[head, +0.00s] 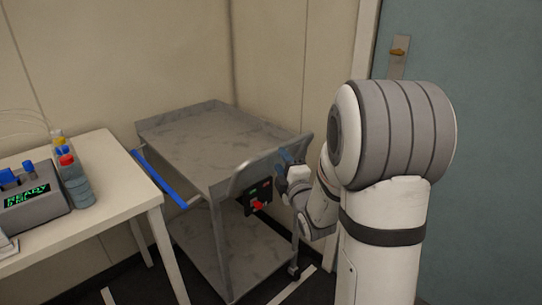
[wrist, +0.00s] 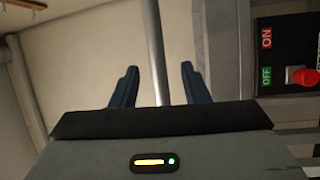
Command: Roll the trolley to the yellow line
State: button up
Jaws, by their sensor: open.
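The trolley (head: 205,145) is a grey two-shelf metal cart against the back wall, its top bare, standing on castors. Its push handle (head: 257,162) is a pale rail at the near right end. My gripper (head: 285,158) is at the right part of this handle. In the wrist view the gripper (wrist: 157,82) is open, with the handle bar (wrist: 154,45) running between its two dark blue fingers. I cannot tell whether they touch it. A black control box (head: 258,195) with a red knob sits below the handle; ON and OFF labels show in the wrist view. No yellow line is in view.
A white table (head: 100,215) with a grey READY device (head: 32,198) and bottles (head: 74,180) stands close left of the trolley. A blue bar (head: 160,180) lies between them. White lines (head: 292,286) mark the dark floor. A blue-grey door (head: 485,150) is at right.

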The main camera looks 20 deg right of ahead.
jog(key=w+r, duration=0.1)
jog(key=w, duration=0.6)
jog(key=shift+w+a+r+n+p, duration=0.15)
jog(key=shift+w+a+n+p, duration=0.15)
grip_shut()
dwell(0.4)
